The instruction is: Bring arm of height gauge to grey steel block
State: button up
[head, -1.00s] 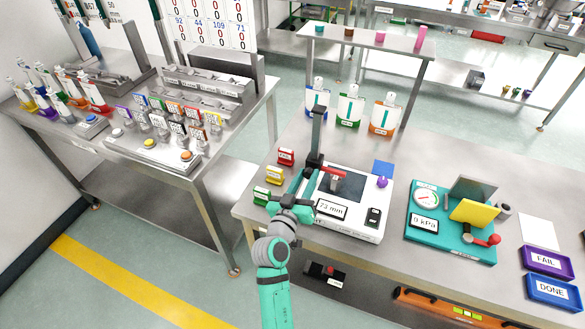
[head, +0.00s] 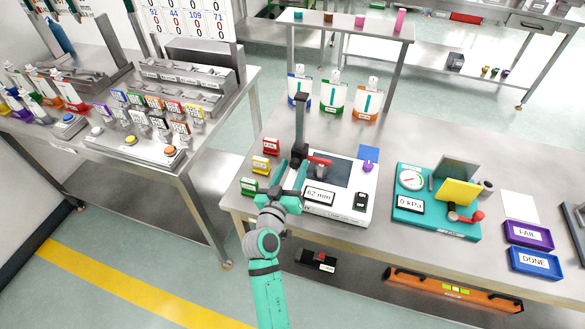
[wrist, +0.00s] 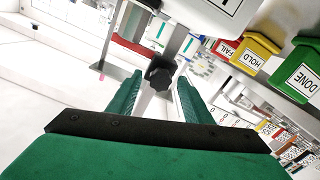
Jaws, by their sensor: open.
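The height gauge has a white base (head: 345,210), a dark upright column (head: 299,125) and a red arm (head: 318,160); its display (head: 319,196) reads 62 mm. A small grey piece, apparently the steel block (head: 321,172), stands below the red arm; I cannot tell whether they touch. My gripper (head: 289,190) is at the left front of the gauge, near the column's foot. In the wrist view my gripper's green fingers (wrist: 157,92) are open, with a black knob (wrist: 160,73) between their tips. I cannot tell whether they touch it.
Red, yellow and green tags (head: 260,164) stand left of the gauge. A teal pressure device (head: 410,226) is to the right, with purple and blue trays (head: 536,262) beyond. Bare bench lies between the gauge and the teal device.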

jog(key=v, duration=1)
jog(key=shift+s, duration=0.35)
jog(key=shift+a+f, duration=0.1)
dwell(0.7)
jog(key=s+a+f+n+g+y, duration=0.1)
jog(key=s+a+f+n+y, duration=0.15)
jog(key=s+f+y, duration=0.75)
jog(key=s+r+h, duration=0.1)
jog(key=s, duration=1.2)
jog(key=s+d+r+m+h, duration=0.1)
jog(key=s+r+h, duration=0.1)
jog(key=s, duration=1.1)
jog(key=shift+s+d+r, duration=0.15)
jog(key=shift+s+d, duration=0.05)
jog(key=shift+d, duration=0.15)
